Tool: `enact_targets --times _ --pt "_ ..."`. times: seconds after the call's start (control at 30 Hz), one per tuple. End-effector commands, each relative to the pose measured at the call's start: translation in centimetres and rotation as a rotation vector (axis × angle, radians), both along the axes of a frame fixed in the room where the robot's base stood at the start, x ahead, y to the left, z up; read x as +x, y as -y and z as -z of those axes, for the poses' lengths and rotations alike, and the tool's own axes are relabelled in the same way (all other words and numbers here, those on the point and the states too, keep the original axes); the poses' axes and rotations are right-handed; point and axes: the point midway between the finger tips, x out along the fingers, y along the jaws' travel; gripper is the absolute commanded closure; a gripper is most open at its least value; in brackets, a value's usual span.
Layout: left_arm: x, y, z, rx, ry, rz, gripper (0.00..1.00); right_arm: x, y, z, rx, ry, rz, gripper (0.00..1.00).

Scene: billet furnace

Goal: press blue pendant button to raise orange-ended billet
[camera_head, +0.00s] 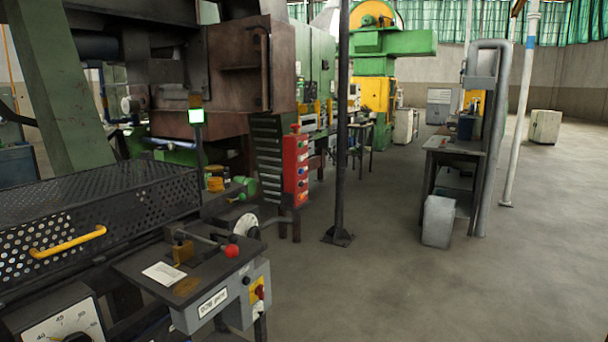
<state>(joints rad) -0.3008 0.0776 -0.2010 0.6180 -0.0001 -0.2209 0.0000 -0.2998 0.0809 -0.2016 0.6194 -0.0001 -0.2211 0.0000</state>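A red control box (296,169) stands upright near the middle of the view, with a red knob (295,128) on top and a column of small buttons on its face. It may be the pendant, but the buttons are too small to tell for sure which is blue. No orange-ended billet can be made out. Neither of my grippers is in view.
A perforated dark cover with a yellow handle (68,242) fills the left front. Beside it is a grey control box (222,296) with a red ball lever (232,251). A dark post (340,130) stands right of the red box. Open floor (420,290) lies at right.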

Motion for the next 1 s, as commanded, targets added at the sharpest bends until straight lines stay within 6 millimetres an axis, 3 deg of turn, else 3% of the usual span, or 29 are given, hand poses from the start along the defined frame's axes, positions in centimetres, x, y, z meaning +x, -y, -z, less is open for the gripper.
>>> enact_targets --times 0.23,0.5,0.53,1.0 --pt "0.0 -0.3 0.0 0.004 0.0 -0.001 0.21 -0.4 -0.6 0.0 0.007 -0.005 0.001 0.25" --pt "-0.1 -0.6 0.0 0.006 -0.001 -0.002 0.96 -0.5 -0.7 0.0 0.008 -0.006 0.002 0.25" --pt "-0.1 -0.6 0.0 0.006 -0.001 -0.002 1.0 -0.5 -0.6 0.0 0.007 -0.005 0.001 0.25" --pt "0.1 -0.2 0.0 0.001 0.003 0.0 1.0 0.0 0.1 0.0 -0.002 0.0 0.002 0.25"
